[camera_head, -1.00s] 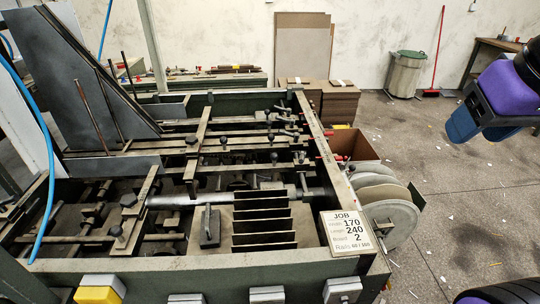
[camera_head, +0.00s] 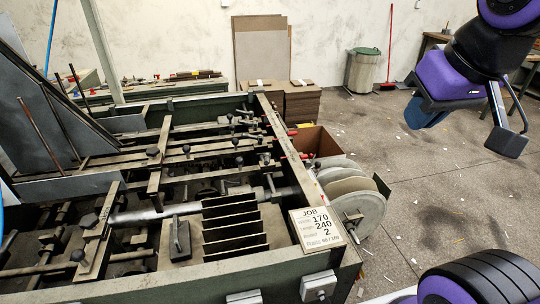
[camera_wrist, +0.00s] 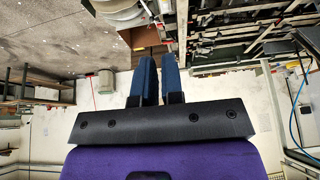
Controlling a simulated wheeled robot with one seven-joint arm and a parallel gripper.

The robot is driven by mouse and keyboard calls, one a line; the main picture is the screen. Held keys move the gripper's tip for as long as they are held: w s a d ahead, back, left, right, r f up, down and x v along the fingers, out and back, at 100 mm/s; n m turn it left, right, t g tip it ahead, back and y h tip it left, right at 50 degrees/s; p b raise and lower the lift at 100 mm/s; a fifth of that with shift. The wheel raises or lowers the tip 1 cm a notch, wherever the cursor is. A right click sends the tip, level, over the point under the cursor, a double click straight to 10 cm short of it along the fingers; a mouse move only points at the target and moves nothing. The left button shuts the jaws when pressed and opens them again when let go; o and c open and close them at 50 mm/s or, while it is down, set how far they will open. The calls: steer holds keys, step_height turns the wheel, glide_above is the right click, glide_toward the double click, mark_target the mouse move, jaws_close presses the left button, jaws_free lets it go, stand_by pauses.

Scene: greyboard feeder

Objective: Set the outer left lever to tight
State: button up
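The feeder machine (camera_head: 180,275) fills the left and middle of the head view. Several small levers and black knobs sit on its bars, including one at a rear rail (camera_head: 235,142), one at mid bar (camera_head: 186,149) and one at front left (camera_head: 78,255). A dark block with an upright handle (camera_head: 180,240) stands beside the dark upright plates. I cannot tell which is the outer left lever, nor any lever's setting. My gripper (camera_head: 425,113) is raised at the right, well away from the machine. Its blue fingers (camera_wrist: 159,80) are a little apart in the wrist view, with nothing between them.
A job card (camera_head: 318,229) is on the machine's front right corner. White reels (camera_head: 355,210) and a cardboard box (camera_head: 318,142) stand along its right side. Board stacks (camera_head: 300,104) and a bin (camera_head: 362,70) are farther back. The floor (camera_head: 420,195) at right is mostly clear.

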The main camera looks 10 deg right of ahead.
mark_target(267, 161)
steer(key=w, duration=0.3)
steer(key=w+a+g+y, duration=0.1)
steer(key=w, duration=0.2)
steer(key=w+a+g, duration=0.1)
steer(key=w, duration=0.2)
steer(key=shift+a+f, duration=0.1)
steer(key=shift+f, duration=0.3)
jaws_close()
steer(key=w+a+f+g+y, duration=0.1)
steer(key=w+f+y, duration=0.1)
steer(key=w+f, duration=0.5)
steer(key=w+a+f+g+y, duration=0.2)
steer(key=w+f, duration=0.6)
steer(key=w, duration=0.7)
steer(key=shift+w+f+y, duration=0.15)
steer(key=shift+w+y, duration=0.05)
steer(key=shift+y, duration=0.4)
steer(key=a+r+x, duration=0.1)
steer(key=x, duration=1.2)
steer(key=shift+a+f, duration=0.3)
steer(key=shift+a, duration=0.1)
